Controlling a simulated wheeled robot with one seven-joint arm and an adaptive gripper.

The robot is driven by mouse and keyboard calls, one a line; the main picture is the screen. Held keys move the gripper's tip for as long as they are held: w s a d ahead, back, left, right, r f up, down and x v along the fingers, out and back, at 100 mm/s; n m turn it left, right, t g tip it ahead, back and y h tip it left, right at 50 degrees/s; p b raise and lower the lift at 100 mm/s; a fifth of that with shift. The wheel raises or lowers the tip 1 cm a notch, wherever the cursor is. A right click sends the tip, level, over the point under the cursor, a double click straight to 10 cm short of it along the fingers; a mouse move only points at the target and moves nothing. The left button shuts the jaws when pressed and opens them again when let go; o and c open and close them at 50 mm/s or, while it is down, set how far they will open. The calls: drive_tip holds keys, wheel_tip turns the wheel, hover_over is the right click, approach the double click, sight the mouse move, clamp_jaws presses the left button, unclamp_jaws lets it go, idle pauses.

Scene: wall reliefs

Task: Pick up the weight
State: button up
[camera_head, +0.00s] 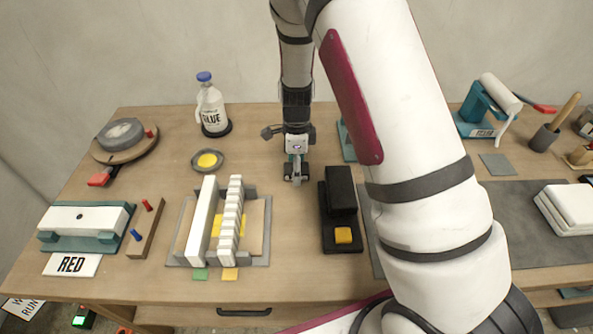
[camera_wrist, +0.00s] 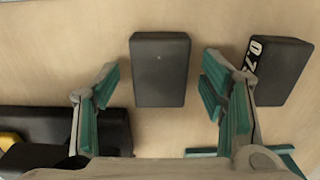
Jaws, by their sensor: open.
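In the wrist view, a dark grey rectangular block (camera_wrist: 160,70) lies on the wooden table, framed between the fingertips of my gripper (camera_wrist: 160,88). A second dark block (camera_wrist: 275,72) with white digits starting "0.7" lies to the right, beyond the right finger. Either could be the weight; only the right one shows a marking. The fingers are spread and hold nothing. In the head view, my gripper (camera_head: 295,172) points down over the table's middle. I cannot clearly make out the two blocks there.
A black stand with a yellow piece (camera_head: 343,235) is right of my gripper. A teal item (camera_head: 347,141) is behind it, partly hidden by my arm. White upright pieces in a grey frame (camera_head: 217,230) stand front left. A yellow-centred dish (camera_head: 207,160) and glue bottle (camera_head: 212,108) stand left.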

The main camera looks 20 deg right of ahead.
drive_tip(key=shift+c, duration=0.6)
clamp_jaws()
drive_tip(key=shift+r, duration=0.1)
